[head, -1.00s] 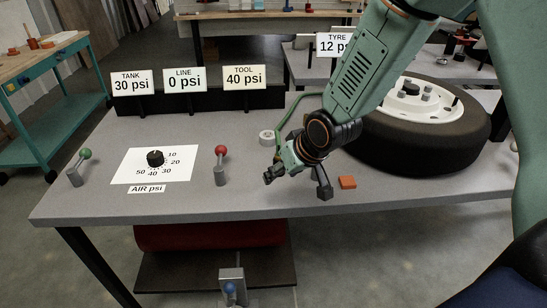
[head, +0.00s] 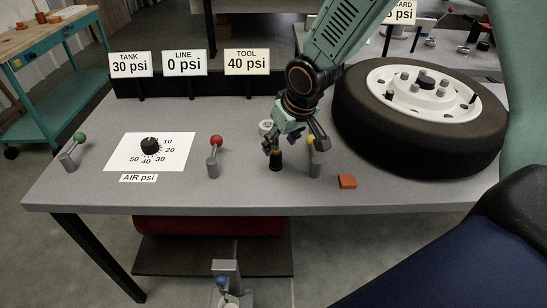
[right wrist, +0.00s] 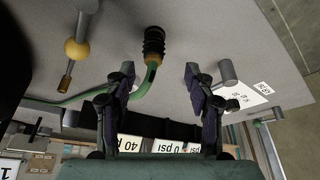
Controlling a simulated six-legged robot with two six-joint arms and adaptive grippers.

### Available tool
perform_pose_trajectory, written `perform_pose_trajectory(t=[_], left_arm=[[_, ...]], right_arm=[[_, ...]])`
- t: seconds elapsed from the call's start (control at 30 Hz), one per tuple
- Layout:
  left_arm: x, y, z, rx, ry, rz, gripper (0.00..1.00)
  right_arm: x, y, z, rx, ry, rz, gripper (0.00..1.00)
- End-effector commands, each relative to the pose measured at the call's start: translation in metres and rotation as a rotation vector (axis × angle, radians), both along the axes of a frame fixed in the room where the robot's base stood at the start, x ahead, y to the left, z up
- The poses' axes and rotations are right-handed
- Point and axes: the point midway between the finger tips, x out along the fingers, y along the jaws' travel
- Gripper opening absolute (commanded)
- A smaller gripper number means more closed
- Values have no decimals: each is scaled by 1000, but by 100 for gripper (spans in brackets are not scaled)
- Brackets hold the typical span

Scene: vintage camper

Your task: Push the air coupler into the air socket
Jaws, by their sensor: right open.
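The air coupler appears as a black ribbed cylinder (right wrist: 153,42) with a green hose (right wrist: 146,82) in the right wrist view. My left gripper is out of view.
A yellow-knobbed lever (head: 313,157) stands close right of the coupler, and a red-knobbed lever (head: 214,157) to its left. The tyre (head: 375,135) bounds the right side. An orange block (head: 347,181) lies near the front edge. The signs read tank 30, line 0, tool 40 psi.

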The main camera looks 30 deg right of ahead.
Motion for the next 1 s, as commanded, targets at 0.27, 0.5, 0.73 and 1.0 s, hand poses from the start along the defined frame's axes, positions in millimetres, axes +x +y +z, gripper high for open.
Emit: perform_pose_trajectory(t=[0.27, 0.5, 0.73, 1.0], left_arm=[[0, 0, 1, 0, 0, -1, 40], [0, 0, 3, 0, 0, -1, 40], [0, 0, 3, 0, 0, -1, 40], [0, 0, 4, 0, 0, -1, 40]], right_arm=[[3, 0, -5, 2, 0, 1, 54], [12, 0, -23, 1, -1, 3, 54], [13, -2, -24, 2, -1, 3, 54], [21, -3, -39, 1, 1, 2, 54]])
